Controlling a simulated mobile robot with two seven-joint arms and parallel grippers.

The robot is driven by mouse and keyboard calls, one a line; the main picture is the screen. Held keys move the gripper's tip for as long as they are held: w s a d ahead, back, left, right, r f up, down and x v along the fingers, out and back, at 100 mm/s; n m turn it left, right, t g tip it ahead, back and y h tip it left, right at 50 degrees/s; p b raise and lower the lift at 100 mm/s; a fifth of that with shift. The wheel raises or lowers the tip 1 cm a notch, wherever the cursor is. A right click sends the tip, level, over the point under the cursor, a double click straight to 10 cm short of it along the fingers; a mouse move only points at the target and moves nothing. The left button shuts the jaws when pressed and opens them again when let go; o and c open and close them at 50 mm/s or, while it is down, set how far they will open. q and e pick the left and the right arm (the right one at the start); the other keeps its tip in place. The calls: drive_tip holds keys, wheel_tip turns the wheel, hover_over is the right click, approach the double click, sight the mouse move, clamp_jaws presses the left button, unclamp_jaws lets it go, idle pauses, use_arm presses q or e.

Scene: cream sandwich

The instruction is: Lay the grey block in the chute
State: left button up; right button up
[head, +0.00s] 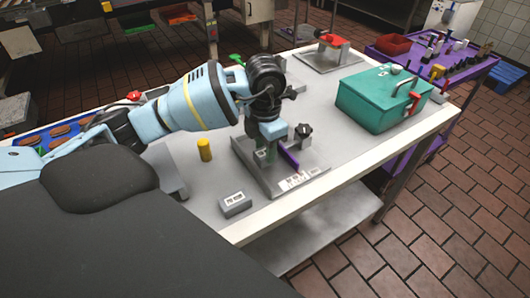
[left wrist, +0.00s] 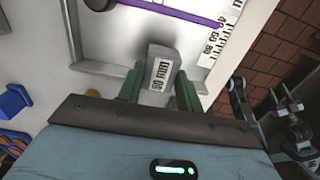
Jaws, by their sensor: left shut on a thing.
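My left gripper (head: 266,152) is over the metal tray-like fixture (head: 262,178) on the table. In the left wrist view, the left gripper's green fingers (left wrist: 158,92) are shut on a grey block (left wrist: 162,68) with a white printed label. The held block is mostly hidden in the head view. The fixture has raised edges, a purple bar (head: 289,158), a black knob (head: 304,131) and a white label strip (head: 297,180). I cannot tell which part is the chute, or whether the block touches it.
Another grey labelled block (head: 235,204) lies near the table's front edge. A yellow cylinder (head: 205,150) stands left of the fixture. A teal box (head: 382,98) stands to the right, and a metal plate with a red-topped part (head: 330,50) behind. Bare tabletop lies between.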

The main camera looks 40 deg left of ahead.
use_arm(q)
drive_tip(key=shift+f, duration=1.1)
drive_tip(key=shift+f, duration=0.15)
drive_tip(key=o, duration=1)
wheel_tip(320, 180, up, 12)
drive_tip(key=shift+r+p, duration=0.15)
drive_tip(key=shift+p, duration=0.2)
